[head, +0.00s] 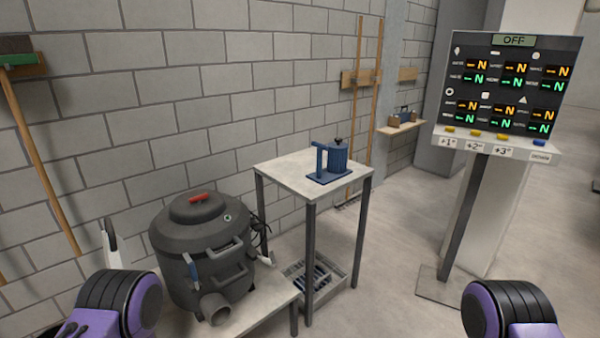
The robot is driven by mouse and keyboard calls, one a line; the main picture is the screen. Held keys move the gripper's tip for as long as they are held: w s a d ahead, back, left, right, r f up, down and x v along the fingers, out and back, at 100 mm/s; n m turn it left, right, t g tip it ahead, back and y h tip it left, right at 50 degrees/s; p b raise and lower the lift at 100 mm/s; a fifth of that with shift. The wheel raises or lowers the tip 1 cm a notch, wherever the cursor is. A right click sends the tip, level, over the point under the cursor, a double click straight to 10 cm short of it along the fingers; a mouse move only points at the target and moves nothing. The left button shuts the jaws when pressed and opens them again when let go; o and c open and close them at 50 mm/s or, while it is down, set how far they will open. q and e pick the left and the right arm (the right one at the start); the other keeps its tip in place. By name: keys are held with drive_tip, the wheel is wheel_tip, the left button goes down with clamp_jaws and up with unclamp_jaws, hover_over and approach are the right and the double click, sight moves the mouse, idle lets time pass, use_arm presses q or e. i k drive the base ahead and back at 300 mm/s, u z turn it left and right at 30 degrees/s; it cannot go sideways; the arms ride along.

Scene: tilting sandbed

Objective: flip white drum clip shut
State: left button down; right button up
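A white lever-like piece (110,243), which looks like the white clip, sticks up at the drum's left side, standing out from the wall. Its lower end and hinge are hidden behind my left arm. My purple and black arm parts show at both lower corners, but neither gripper's fingertips are in view.
The low bench (272,290) carries the drum, whose pipe stub (216,309) points forward. A taller table (290,172) holds a blue device (333,160). A control panel (510,90) reading OFF stands at the right. Floor between table and panel is clear.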

sight(272, 261)
drive_tip(key=u, duration=1.1)
drive_tip(key=k, duration=0.5)
drive_tip(key=z, duration=0.65)
